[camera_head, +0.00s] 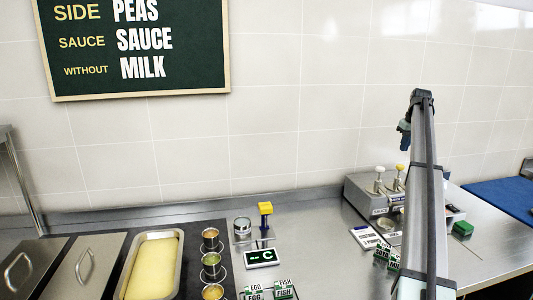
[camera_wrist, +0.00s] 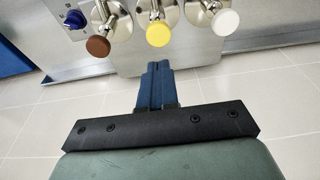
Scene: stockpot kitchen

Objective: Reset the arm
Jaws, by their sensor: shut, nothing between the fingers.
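My arm (camera_head: 428,190) stands raised at the right of the head view. My gripper (camera_head: 404,136) hangs from its top end, small, in front of the tiled wall and above the steel dispenser unit. In the wrist view my gripper (camera_wrist: 156,72) shows as two blue fingers side by side, touching, with nothing between them. It is clear of every surface I can see.
The wrist view shows brown (camera_wrist: 97,46), yellow (camera_wrist: 158,33) and white (camera_wrist: 225,22) knobs beyond the fingers. In the head view, a steel dispenser unit (camera_head: 362,194), a green block (camera_head: 463,228), a pan (camera_head: 153,265) and small cups (camera_head: 211,259) stand on the counter.

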